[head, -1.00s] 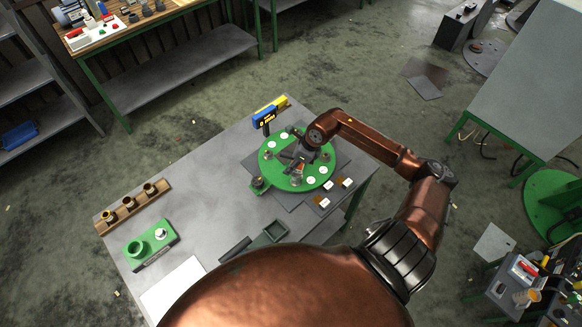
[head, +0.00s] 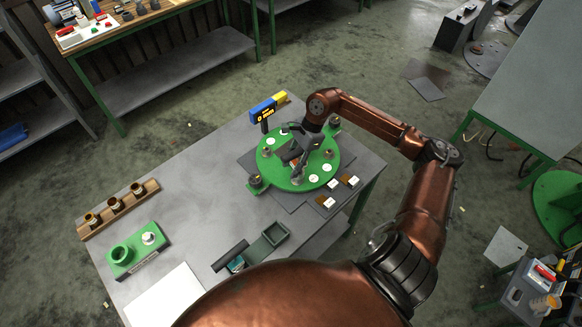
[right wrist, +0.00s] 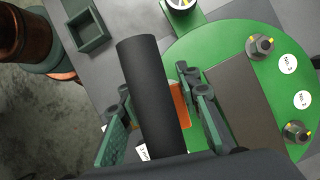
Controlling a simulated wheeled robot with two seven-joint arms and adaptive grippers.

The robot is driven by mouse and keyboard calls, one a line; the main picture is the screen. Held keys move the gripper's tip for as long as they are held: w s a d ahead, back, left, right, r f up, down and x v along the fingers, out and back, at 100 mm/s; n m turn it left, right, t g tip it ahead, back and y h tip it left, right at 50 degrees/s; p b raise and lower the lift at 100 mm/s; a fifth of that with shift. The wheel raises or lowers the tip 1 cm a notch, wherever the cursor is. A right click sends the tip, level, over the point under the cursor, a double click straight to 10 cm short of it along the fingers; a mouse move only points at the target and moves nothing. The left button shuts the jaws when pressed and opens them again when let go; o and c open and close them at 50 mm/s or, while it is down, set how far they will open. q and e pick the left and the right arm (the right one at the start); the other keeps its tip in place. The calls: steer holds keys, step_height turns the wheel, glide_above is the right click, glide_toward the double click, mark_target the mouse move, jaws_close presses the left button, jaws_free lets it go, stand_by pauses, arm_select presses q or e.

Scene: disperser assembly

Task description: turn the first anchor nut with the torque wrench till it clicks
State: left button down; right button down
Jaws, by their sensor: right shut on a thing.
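The round green plate (head: 267,169) lies on the grey table, with several anchor nuts on it. Nuts with yellow marks and round white labels show in the right wrist view, one at the upper right (right wrist: 261,46) and one lower (right wrist: 297,132). My right gripper (head: 296,158) is over the plate. In the wrist view its teal-padded fingers (right wrist: 160,128) are shut on a thick black handle (right wrist: 143,75), apparently the torque wrench. The wrench's working end is hidden, so I cannot tell whether it sits on a nut. My left gripper is not in view.
A blue and yellow device (head: 264,109) stands behind the plate. Small labelled blocks (head: 338,188) lie at its right. An open dark tray (head: 274,234), a green fixture (head: 135,250) and a wooden rack (head: 118,210) stand nearer and left. The table's middle left is clear.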

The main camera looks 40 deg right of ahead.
steer(key=shift+a+r+b, duration=0.1)
steer(key=shift+a+b, duration=0.05)
steer(key=shift+b, duration=0.15)
stand_by(0.9)
steer(key=shift+f+b, duration=0.3)
steer(key=shift+f, duration=0.05)
steer(key=shift+f+b, duration=0.3)
steer(key=shift+f, duration=0.05)
steer(key=shift+f+b, duration=0.85)
steer(key=shift+f, duration=0.15)
steer(key=shift+r, duration=0.1)
